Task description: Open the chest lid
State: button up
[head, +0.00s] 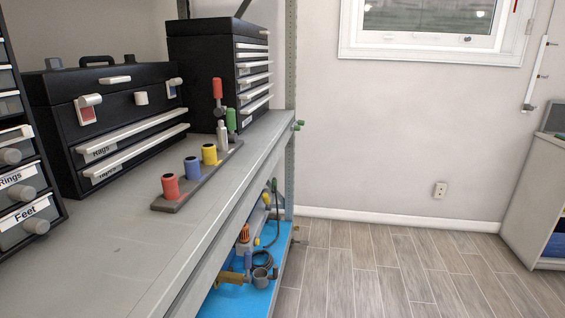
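A black chest (110,128) stands on the grey upper shelf at the left. Its lid (110,73) is closed, with a black carry handle (97,61) on top and a pale pull (114,79) at the front edge. A left latch (88,108) and a right latch (173,88) sit on its front, with a small white piece (141,98) between them. Below are two drawers with long white pulls; the upper label reads Rags. My gripper is not in view.
A taller black drawer unit (217,75) stands behind, right of the chest. A rack of labelled drawers (25,205) is at the left edge. A tool holder (190,190) with coloured sockets lies in front of the chest. The floor (400,275) at right is clear.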

aim_at(225, 26)
jog(key=i+l+z, duration=0.25)
jog(key=i, duration=0.55)
jog(key=i+z, duration=0.3)
jog(key=i, duration=0.5)
jog(key=i+u, duration=0.2)
jog(key=i, duration=0.25)
jog(key=i+l+u, duration=0.2)
jog(key=i, duration=0.2)
jog(key=i+l+u, duration=0.2)
jog(key=i, duration=0.2)
jog(key=i+l+u, duration=0.2)
jog(key=i, duration=0.2)
